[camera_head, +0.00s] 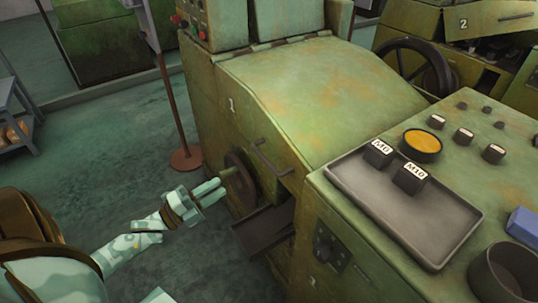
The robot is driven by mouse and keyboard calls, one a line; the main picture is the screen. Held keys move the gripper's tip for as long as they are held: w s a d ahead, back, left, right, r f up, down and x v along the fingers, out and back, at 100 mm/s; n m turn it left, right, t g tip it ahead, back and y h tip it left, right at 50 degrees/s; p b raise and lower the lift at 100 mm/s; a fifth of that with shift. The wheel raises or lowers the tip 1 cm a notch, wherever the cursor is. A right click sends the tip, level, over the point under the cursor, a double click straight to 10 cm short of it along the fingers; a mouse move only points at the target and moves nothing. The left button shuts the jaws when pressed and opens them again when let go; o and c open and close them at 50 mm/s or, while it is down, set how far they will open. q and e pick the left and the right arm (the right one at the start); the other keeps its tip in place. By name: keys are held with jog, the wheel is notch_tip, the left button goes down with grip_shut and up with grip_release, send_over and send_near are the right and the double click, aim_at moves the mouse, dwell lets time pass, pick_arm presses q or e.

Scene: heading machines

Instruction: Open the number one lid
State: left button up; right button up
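The number one lid (315,85) is a large, curved, worn green cover on the machine in the middle, with a white "1" on the machine's left side. It appears down and closed. Its dark bar handle (268,158) is on the front edge. My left gripper (222,187) comes in from the lower left, left of and below the handle, apart from it. Its two pale fingers point right towards a round handwheel (240,180), with a narrow gap between them and nothing held. Whether it touches the wheel is unclear. My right gripper is out of view.
A dark chute (264,229) juts out below the handle. At right, a green console carries a grey tray (370,198) with labelled blocks, a yellow button (422,145) and a dark cup (505,275). A brown post (185,158) stands behind my gripper. Floor is open at left.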

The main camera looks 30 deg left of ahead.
aim_at(264, 156)
pick_arm(q)
jog(key=b+x, duration=0.1)
jog(key=x, duration=1.5)
jog(key=shift+w, duration=0.1)
grip_shut()
